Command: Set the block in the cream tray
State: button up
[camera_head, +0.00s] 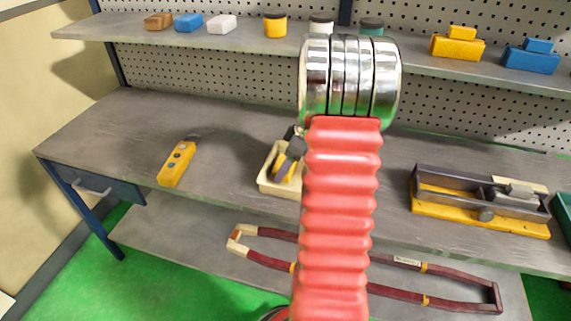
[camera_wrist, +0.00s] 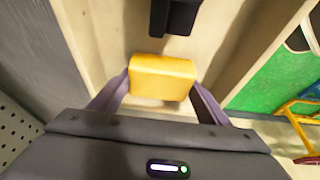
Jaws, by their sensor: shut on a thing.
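The block (camera_wrist: 162,78) is yellow and sits between my gripper's two purple-grey fingers in the wrist view. My gripper (camera_head: 288,167) is shut on it, and a little yellow (camera_head: 292,172) shows at the fingers in the head view. The cream tray (camera_head: 267,186) stands on the grey bench near its front edge. My gripper and the block are at the tray, partly hidden by my red arm. In the wrist view cream surfaces of the tray (camera_wrist: 105,25) lie around the block. I cannot tell whether the block touches the tray floor.
A dark object (camera_wrist: 175,14) shows beyond the block in the wrist view. A yellow control box (camera_head: 177,164) lies left on the bench. A yellow-and-grey fixture (camera_head: 480,203) stands right. The bench left of the tray is mostly clear. Shelves hold several small items.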

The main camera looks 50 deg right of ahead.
jog(key=o, duration=1.3)
jog(key=v, duration=1.2)
